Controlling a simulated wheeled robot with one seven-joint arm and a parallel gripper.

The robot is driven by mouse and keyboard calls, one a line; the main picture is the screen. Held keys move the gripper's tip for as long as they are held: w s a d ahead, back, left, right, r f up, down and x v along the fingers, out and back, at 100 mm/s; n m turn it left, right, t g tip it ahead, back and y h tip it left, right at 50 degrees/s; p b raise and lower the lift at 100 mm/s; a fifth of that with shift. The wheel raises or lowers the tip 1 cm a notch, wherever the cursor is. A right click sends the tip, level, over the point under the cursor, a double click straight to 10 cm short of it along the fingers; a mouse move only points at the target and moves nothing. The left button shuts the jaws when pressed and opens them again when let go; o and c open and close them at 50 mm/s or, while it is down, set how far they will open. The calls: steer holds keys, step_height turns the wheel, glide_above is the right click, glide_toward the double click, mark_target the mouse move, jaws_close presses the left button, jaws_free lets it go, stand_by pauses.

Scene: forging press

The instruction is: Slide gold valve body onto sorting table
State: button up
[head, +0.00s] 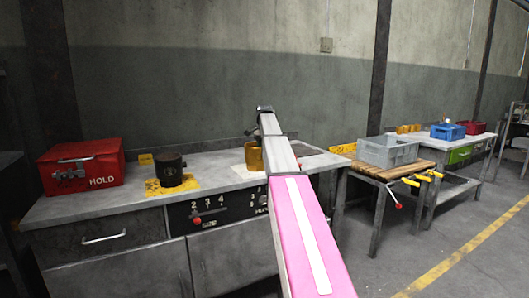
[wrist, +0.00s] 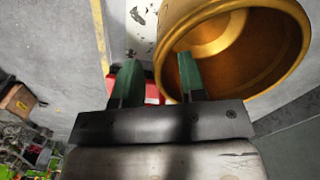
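The gold valve body (head: 254,155) stands on the grey workbench (head: 222,175) in the head view, partly hidden behind my arm. In the wrist view the gold valve body (wrist: 235,45) is large at the upper right, its round hollow opening facing the camera. My gripper (wrist: 157,70) has two green fingers spread apart with no part held between them. The right finger overlaps the left rim of the valve body in the picture; I cannot tell whether they touch. My gripper's fingers are not clear in the head view. I cannot tell which surface is the sorting table.
On the bench stand a red HOLD box (head: 82,165) and a dark cylinder (head: 170,170) on a yellow mark. To the right, a grey crate (head: 388,152) sits on a wooden-topped table (head: 385,172). Blue (head: 447,131) and red (head: 471,128) bins stand on a farther table.

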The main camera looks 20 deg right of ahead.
step_height(320, 180, up, 9)
steer(key=shift+r, duration=0.1)
stand_by(0.7)
